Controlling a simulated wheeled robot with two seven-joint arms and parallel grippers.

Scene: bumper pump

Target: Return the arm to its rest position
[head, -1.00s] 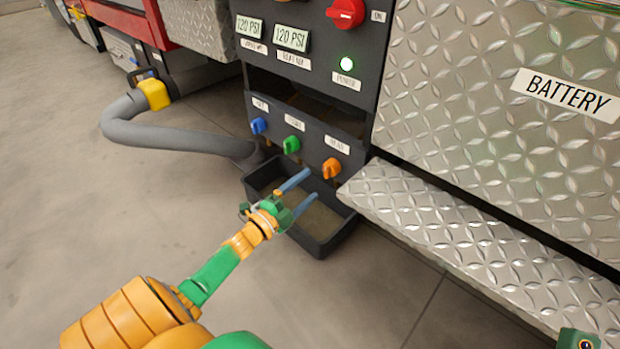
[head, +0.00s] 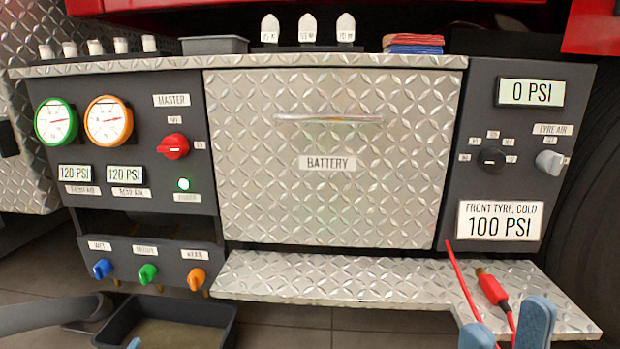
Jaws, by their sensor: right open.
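My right gripper (head: 506,328) shows at the bottom right as two blue fingertips, spread apart, in front of the diamond-plate step (head: 330,278). The rest of it is below the picture. A red connector (head: 490,288) with a red cable shows just above and between the fingertips; I cannot tell whether they touch. A small blue tip at the bottom left, over the black tray (head: 222,338), looks like a fingertip of my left gripper (head: 134,343). The rest of that gripper is out of the picture, so its opening does not show.
The panel with blue, green and orange valves (head: 148,273) stands above the tray. The battery cover (head: 328,205) is closed in the middle. The tyre panel (head: 490,215) reads 0 PSI at right. A grey hose (head: 45,316) lies at left. Floor shows between tray and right gripper.

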